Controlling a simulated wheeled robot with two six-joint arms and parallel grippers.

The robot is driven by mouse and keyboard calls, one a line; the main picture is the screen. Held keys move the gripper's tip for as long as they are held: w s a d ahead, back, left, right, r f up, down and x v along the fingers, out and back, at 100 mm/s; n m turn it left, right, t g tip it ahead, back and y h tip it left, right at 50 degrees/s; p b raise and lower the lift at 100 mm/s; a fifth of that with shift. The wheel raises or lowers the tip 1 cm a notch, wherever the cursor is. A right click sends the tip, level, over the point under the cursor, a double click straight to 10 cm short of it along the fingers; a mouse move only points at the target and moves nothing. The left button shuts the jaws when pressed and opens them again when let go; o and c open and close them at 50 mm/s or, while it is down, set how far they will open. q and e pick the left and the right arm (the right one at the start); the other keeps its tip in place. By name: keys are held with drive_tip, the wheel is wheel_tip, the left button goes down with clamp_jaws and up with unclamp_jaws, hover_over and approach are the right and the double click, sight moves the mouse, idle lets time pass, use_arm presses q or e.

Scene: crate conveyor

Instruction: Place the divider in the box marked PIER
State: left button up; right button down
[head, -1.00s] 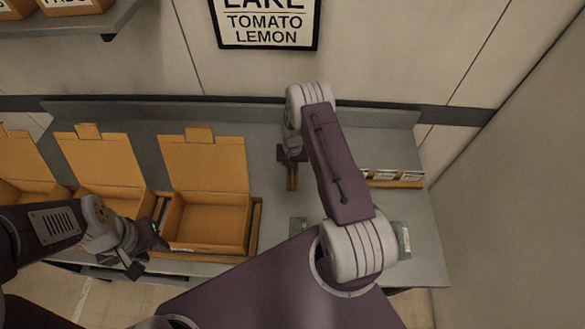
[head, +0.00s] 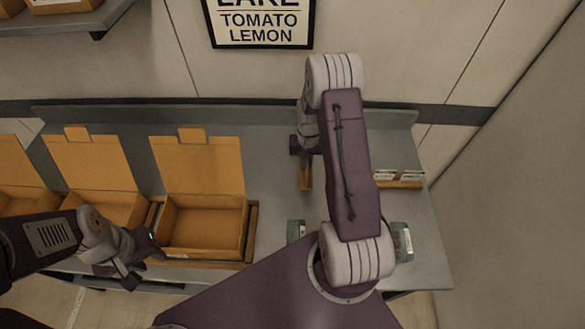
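A narrow cardboard-coloured piece, apparently the divider (head: 306,176), hangs below my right gripper (head: 304,157) above the back of the grey counter. My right gripper seems shut on it; my arm hides part of both. An open, empty cardboard box (head: 203,232) with its lid raised stands left of it. Two more open boxes stand further left, a middle one (head: 105,208) and one cut by the picture edge (head: 18,200). No PIER marking is readable on any of them. My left gripper (head: 142,264) is open and empty at the front of the boxes.
A wall sign (head: 258,25) reads LAKE, TOMATO, LEMON. A low orange holder with pale cards (head: 400,184) sits at the counter's right. Grey-green items (head: 402,241) lie near its front, partly behind my arm. A shelf with boxes (head: 75,22) is at upper left.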

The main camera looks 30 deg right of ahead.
drive_tip(key=s+d+r, duration=0.3)
drive_tip(key=s, duration=0.1)
drive_tip(key=shift+d+b, duration=0.2)
drive_tip(key=shift+b, duration=0.25)
